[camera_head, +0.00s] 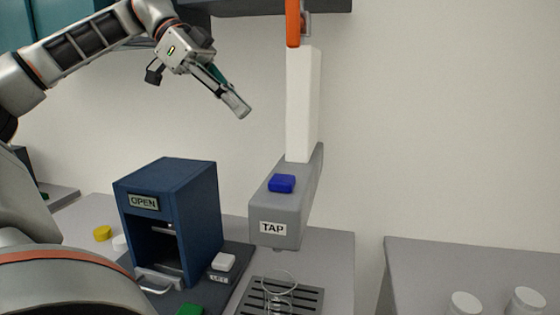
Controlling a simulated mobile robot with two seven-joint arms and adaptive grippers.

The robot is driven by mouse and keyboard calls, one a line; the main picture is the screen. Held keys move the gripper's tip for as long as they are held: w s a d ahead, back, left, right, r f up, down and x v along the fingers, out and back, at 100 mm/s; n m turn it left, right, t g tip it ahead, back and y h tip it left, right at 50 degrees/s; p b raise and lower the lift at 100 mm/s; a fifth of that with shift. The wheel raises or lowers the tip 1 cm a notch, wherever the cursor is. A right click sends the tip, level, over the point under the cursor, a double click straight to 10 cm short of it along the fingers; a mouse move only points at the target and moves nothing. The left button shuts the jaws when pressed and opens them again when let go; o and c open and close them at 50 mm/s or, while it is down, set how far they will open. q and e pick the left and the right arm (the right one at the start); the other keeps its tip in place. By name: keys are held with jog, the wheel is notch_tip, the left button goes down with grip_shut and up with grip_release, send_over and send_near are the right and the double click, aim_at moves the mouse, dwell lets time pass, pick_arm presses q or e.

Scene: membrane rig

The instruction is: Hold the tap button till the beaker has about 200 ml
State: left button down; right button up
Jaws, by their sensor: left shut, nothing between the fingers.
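The grey tap unit (291,215) carries a TAP label on its front and a blue button (281,183) on top. A clear glass beaker (279,283) stands below the tap on a dark slotted grate (312,297). Its water level cannot be made out. My left gripper (241,111) is shut and empty, pointing down and right. It is in the air, up and left of the blue button and apart from it. My right gripper is not in view.
A blue box (171,215) labelled OPEN stands left of the tap, with a white button (223,262) beside it. A white column (302,104) rises behind the tap button. A yellow cap (102,233) lies at left. White containers (466,303) stand on the right table.

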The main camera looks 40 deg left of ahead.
pick_arm(q)
send_over(276, 178)
jog(key=f, duration=0.7)
jog(key=shift+a+f, duration=0.1)
jog(key=shift+a, duration=0.15)
notch_tip(276, 178, down, 2)
jog(key=shift+f, duration=0.95)
notch_tip(276, 178, down, 2)
jog(key=shift+f+b, duration=0.1)
jog(key=shift+b, duration=0.85)
jog(key=shift+s, duration=0.1)
jog(key=shift+f, duration=0.1)
dwell(4.3)
